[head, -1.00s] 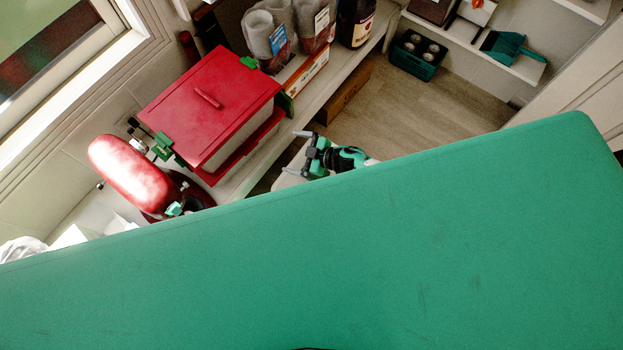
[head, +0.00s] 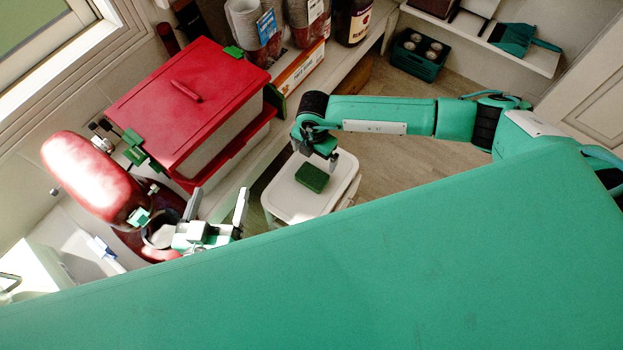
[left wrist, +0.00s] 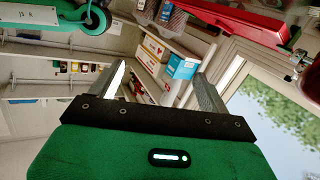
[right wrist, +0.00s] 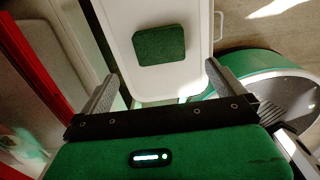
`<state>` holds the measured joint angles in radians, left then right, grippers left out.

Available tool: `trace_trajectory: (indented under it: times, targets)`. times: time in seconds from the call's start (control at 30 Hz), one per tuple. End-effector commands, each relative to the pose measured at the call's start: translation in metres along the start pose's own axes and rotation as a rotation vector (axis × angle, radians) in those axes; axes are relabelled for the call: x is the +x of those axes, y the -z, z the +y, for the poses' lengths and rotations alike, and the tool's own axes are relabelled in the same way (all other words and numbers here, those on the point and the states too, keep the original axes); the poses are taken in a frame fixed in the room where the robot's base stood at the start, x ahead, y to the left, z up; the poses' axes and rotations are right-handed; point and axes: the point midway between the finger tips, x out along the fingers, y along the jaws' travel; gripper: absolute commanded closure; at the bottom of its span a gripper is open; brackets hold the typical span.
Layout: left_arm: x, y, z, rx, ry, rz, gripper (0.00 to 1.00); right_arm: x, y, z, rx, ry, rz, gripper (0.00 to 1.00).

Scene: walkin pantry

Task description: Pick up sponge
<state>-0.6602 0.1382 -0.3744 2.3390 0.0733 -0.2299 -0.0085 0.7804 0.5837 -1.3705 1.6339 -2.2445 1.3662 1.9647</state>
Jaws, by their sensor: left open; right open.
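The sponge is a dark green block (head: 312,178) lying on the white lid of a bin (head: 283,203) in the head view. It also shows in the right wrist view (right wrist: 159,45), on the white lid beyond my fingers. My right gripper (head: 330,160) is right by the sponge in the head view, apart from it; in the right wrist view its fingers (right wrist: 160,85) are open and empty. My left gripper (head: 217,205) is open and empty beside the red stand mixer (head: 88,175). The left wrist view shows its open fingers (left wrist: 160,85) facing shelves.
A red-lidded box (head: 190,95) stands on the counter behind the mixer. Cups (head: 250,25), a carton (head: 300,65) and a dark bottle (head: 353,20) line the shelf. A green crate (head: 418,55) and dustpan (head: 515,38) are at upper right.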

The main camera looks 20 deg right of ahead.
Motion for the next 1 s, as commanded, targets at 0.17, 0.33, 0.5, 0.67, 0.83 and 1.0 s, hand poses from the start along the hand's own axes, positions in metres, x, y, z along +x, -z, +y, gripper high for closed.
trace_trajectory:
  times: [0.17,0.33,0.5,0.67,0.83,1.0]
  targets:
    - [0.008,0.036,-0.008,0.028,0.007,0.187,0.21,0.035,0.001,0.000,0.001,0.002,0.003,0.00]
    - [0.009,0.067,-0.013,0.050,0.010,0.339,0.21,0.058,0.002,0.001,0.000,0.000,0.004,0.00]
    - [0.007,0.081,-0.014,0.060,0.011,0.410,0.21,0.068,0.001,0.001,-0.001,-0.001,0.004,0.00]
    - [0.006,0.092,-0.016,0.069,0.011,0.468,0.21,0.075,0.003,0.001,-0.001,-0.001,0.004,0.00]
    - [-0.002,0.120,-0.018,0.094,0.009,0.631,0.21,0.093,0.005,0.002,-0.001,0.000,0.004,0.00]
    - [-0.015,0.148,-0.019,0.117,0.004,0.795,0.21,0.110,0.006,0.002,0.000,0.000,0.005,0.00]
